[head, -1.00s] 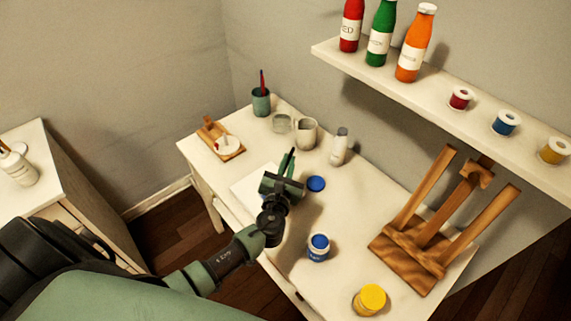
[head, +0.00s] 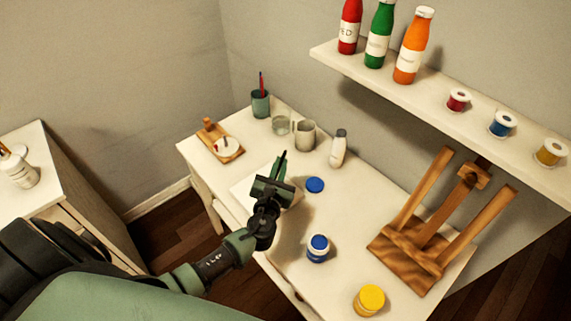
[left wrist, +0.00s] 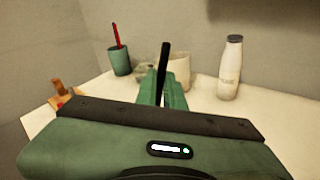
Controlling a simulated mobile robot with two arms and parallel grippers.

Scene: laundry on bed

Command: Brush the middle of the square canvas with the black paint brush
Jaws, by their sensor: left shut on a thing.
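The square white canvas (head: 243,189) lies flat on the white desk, partly hidden behind my left gripper. My left gripper (head: 279,166) is over the canvas's right part, shut on the black paint brush. The brush (left wrist: 165,62) shows in the left wrist view as a dark, nearly upright stick between the green fingers (left wrist: 163,88). Its lower end is hidden, so I cannot tell whether it touches the canvas. My right gripper is not in view.
On the desk (head: 335,215) are a blue lid (head: 315,185), a blue paint jar (head: 318,248), a yellow jar (head: 369,299), a wooden easel (head: 432,232), a white bottle (head: 338,150), a pitcher (head: 304,135) and a green cup (head: 260,104). A shelf (head: 400,88) overhangs the back.

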